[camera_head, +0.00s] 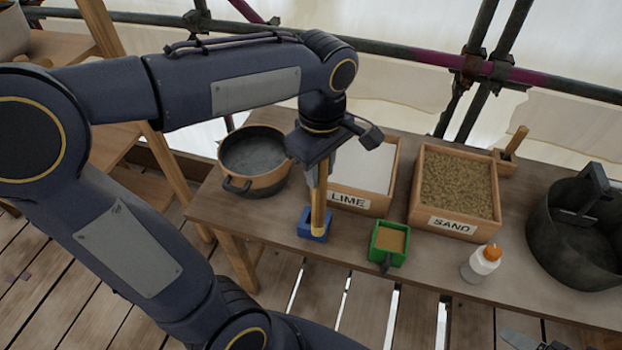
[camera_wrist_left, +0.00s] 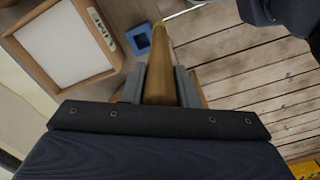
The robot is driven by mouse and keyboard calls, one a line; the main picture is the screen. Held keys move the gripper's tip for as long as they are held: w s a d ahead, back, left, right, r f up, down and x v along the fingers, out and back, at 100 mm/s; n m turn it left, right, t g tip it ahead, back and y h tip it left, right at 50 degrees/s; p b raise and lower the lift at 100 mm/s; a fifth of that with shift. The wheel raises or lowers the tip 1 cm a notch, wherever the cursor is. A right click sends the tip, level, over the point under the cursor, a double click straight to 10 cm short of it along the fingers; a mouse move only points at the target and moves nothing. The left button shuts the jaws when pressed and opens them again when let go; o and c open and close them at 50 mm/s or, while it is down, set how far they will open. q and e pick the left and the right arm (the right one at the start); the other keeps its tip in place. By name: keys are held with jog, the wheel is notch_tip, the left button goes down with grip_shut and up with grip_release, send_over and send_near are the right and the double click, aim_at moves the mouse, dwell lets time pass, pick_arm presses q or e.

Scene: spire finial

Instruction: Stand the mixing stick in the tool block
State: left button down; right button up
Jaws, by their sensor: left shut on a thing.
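My left gripper (camera_head: 316,178) is shut on the wooden mixing stick (camera_head: 319,208), which hangs roughly upright below it with its lower end free. The stick (camera_wrist_left: 168,66) also shows between the fingers (camera_wrist_left: 160,86) in the left wrist view. A small blue box (camera_head: 306,228) with a square opening stands near the table's front edge; the stick's lower end overlaps it in the head view. In the wrist view the blue box (camera_wrist_left: 131,44) shows beside the stick's tip. A wooden block (camera_head: 506,165) with a slanting wooden handle in it stands at the back right.
The table (camera_head: 390,284) also holds a pan (camera_head: 271,182), the LIME tray (camera_head: 386,197), the SAND tray (camera_head: 412,205), a green box (camera_head: 376,258) with tan filling, a white bottle (camera_head: 482,266) and a dark bucket (camera_head: 560,262). Scaffold poles run behind.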

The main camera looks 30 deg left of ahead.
pick_arm(q)
jog(key=w+a+f, duration=0.4)
jog(key=w+f, duration=0.1)
jog(key=f, duration=0.5)
jog(key=shift+w, duration=0.35)
jog(key=shift+f, duration=0.15)
jog(key=c, duration=1.1)
grip_release()
